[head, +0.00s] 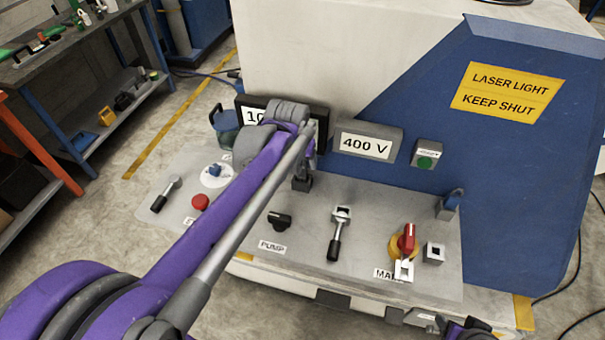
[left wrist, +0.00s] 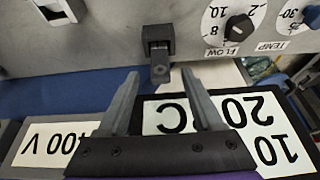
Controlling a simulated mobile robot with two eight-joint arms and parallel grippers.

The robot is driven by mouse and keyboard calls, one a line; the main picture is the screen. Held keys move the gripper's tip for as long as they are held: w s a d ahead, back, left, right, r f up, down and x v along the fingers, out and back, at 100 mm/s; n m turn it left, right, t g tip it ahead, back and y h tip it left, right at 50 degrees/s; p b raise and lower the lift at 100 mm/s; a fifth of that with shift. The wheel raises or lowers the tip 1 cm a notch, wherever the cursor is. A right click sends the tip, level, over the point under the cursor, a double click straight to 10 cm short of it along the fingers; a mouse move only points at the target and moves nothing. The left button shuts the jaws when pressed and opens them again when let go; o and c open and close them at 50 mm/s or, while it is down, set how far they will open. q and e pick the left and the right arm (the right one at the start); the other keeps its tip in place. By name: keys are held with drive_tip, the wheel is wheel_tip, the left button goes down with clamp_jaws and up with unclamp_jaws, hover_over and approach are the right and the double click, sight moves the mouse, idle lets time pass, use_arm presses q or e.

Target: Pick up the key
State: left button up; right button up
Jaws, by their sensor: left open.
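A dark grey tab with a hole, which looks like the key (left wrist: 160,73), sticks out of a small black holder (left wrist: 158,37) on the panel in the left wrist view. In the head view the holder region (head: 302,184) shows as a dark block below the end of my left arm. My left gripper (left wrist: 161,76) is open and empty, with one finger on each side of the key's line. Whether the fingertips are level with the key, I cannot tell. In the head view my arm hides most of this gripper. A purple and dark part of my right arm (head: 466,330) shows at the bottom edge.
The panel (head: 370,280) carries a red knob (head: 408,240), a lever (head: 337,232), a black PUMP knob (head: 280,219) and a red button (head: 200,202). A 400 V display (head: 368,143) stands behind. A similar dark upright piece (head: 447,204) stands at the right.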

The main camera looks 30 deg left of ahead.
sight(301, 168)
use_arm(q)
drive_tip(key=shift+w+a+f, duration=0.15)
drive_tip(key=shift+f, duration=0.5)
drive_tip(key=x, duration=0.4)
drive_tip(key=shift+f, duration=0.25)
clamp_jaws()
